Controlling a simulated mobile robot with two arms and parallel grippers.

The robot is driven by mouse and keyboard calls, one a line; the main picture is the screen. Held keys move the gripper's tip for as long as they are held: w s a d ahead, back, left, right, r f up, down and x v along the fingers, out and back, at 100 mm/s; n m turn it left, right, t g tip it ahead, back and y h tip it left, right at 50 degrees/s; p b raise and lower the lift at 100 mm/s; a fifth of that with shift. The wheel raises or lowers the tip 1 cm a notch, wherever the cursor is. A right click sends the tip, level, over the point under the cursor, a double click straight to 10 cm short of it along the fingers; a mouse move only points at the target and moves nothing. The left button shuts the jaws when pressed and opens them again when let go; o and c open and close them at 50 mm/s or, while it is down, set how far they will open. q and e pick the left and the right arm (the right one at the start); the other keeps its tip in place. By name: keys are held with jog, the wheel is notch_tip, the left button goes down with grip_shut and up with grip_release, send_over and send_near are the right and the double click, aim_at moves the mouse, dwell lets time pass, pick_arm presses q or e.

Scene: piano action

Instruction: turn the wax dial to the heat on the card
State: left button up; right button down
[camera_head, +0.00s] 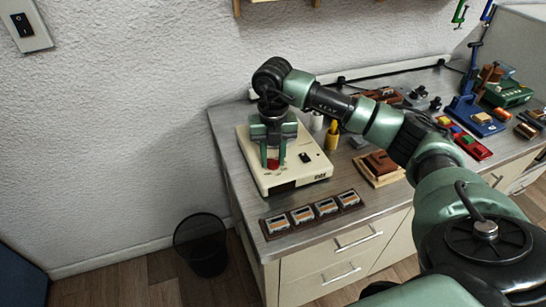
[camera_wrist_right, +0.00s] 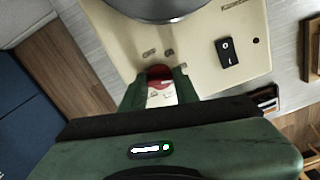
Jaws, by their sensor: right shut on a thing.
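The wax heater (camera_head: 312,172) is a cream box on the left end of the bench. Its red dial (camera_head: 273,164) is on the front left of its top; it also shows in the right wrist view (camera_wrist_right: 158,73). My right gripper (camera_head: 273,160) points down from above, its two green fingers shut on the dial's sides. A pale patch with small marks shows between the fingers in the wrist view, too small to read. I cannot make out the dial's pointer or a card with a legible heat. My left gripper is out of view.
A black rocker switch (camera_wrist_right: 229,52) sits right of the dial, and a round metal pot (camera_wrist_right: 165,8) behind it. A strip of several framed pieces (camera_head: 312,213) lies along the bench front. A wooden block (camera_head: 380,165) and a yellow bottle (camera_head: 332,135) stand to the right.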

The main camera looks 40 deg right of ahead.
aim_at(273, 159)
jog(key=m, duration=0.5)
jog(key=shift+w+d+r+m, duration=0.1)
jog(key=shift+w+r+m, duration=0.05)
jog(key=shift+m, duration=0.25)
dwell(0.4)
jog(key=c, duration=1.1)
grip_release()
jog(key=shift+o, duration=0.2)
notch_tip(273, 159, up, 8)
jog(key=shift+f+b, duration=0.15)
jog(key=shift+b, duration=0.55)
